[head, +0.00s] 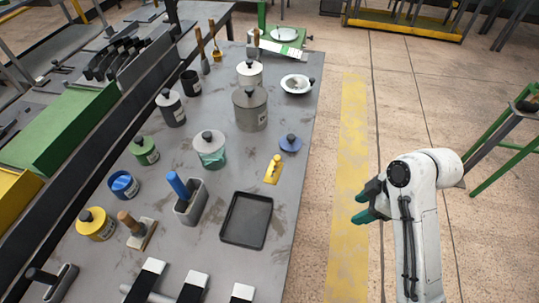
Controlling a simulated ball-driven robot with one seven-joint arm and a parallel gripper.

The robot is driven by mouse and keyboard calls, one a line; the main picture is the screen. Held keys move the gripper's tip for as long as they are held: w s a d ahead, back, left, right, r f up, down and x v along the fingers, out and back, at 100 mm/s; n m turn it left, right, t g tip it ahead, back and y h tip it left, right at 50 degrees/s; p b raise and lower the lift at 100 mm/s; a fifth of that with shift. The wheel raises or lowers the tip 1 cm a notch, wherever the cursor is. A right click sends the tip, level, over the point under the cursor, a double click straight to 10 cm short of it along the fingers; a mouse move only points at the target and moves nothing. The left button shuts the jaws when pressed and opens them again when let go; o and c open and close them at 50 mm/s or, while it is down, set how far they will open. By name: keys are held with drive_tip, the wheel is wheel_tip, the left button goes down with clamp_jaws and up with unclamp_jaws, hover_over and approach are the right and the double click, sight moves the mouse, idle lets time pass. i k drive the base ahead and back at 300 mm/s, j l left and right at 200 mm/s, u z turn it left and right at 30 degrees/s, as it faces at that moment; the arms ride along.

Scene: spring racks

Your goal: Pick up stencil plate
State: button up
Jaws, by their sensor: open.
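A small flat yellow plate (273,170) with pale markings, which looks like the stencil plate, lies on the grey bench top (222,175) near its right edge. A blue disc with a dark knob is just above it in the picture, and a dark tray is below it. My gripper (361,207), with green fingertips, is open and empty. It is right of the bench in the picture, over the floor, well apart from the plate. Its fingers point left, toward the bench.
Several cans and brushes crowd the bench's left side. The floor strip (350,130) right of the bench is clear.

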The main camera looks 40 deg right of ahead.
sight(276, 163)
drive_tip(key=i, duration=0.85)
